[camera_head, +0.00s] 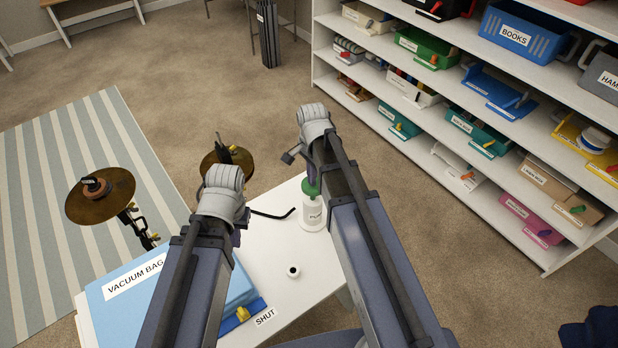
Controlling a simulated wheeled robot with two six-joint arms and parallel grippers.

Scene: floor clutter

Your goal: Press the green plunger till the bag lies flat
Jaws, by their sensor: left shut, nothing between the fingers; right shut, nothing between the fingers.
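The green plunger (310,188) tops a white pump (313,218) standing upright on the white table. The blue vacuum bag (115,318) lies at the table's left, still thick, and partly hidden by my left arm. A yellow lever (243,314) sits at its front right corner, beside a SHUT label (265,317). My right gripper (311,174) is shut and empty, pointing down right above the plunger; I cannot tell whether it touches. My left gripper (240,237) is shut and empty, mostly hidden behind its own wrist, near the bag's back right edge.
A black hose (272,215) lies on the table left of the pump. A small white ring with a dark hole (293,271) is on the bare table front. Cymbals (100,196) stand on the left and behind. A shelf with labelled bins (480,135) fills the right.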

